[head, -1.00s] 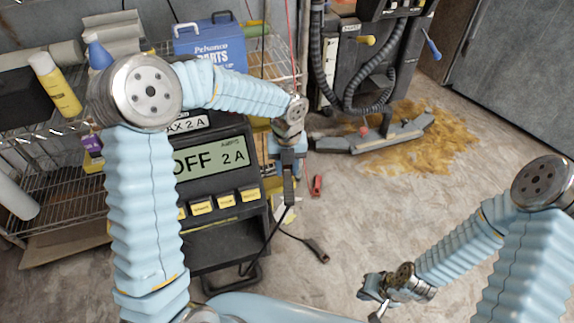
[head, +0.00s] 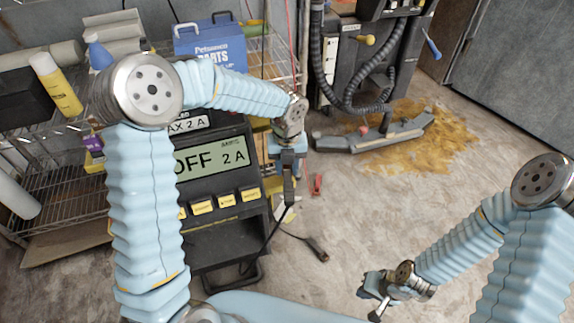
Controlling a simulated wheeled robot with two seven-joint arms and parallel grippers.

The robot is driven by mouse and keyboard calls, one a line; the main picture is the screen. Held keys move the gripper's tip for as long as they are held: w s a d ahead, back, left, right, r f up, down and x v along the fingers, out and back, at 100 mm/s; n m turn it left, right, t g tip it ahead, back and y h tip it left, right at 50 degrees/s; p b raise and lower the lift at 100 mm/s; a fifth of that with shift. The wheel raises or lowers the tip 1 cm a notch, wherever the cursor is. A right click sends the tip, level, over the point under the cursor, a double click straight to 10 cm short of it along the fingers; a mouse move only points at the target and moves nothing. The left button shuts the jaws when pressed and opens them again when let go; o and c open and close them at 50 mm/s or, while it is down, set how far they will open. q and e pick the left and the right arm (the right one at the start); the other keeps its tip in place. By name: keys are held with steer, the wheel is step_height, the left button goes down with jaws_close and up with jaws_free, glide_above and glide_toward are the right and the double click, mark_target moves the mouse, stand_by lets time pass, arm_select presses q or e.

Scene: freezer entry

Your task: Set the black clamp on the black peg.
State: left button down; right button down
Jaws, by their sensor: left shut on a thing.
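I cannot make out the black peg.
A red clamp (head: 317,184) sits just right of my left gripper. A black cable end (head: 318,250) lies on the floor. A wire shelf (head: 60,190) stands at left, a floor machine (head: 365,60) behind. A brown spill (head: 425,140) and open floor lie at right.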

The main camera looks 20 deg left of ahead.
arm_select(q)
steer(key=shift+s+f, duration=0.15)
steer(key=shift+f, duration=0.1)
steer(key=shift+a, duration=0.1)
stand_by(0.3)
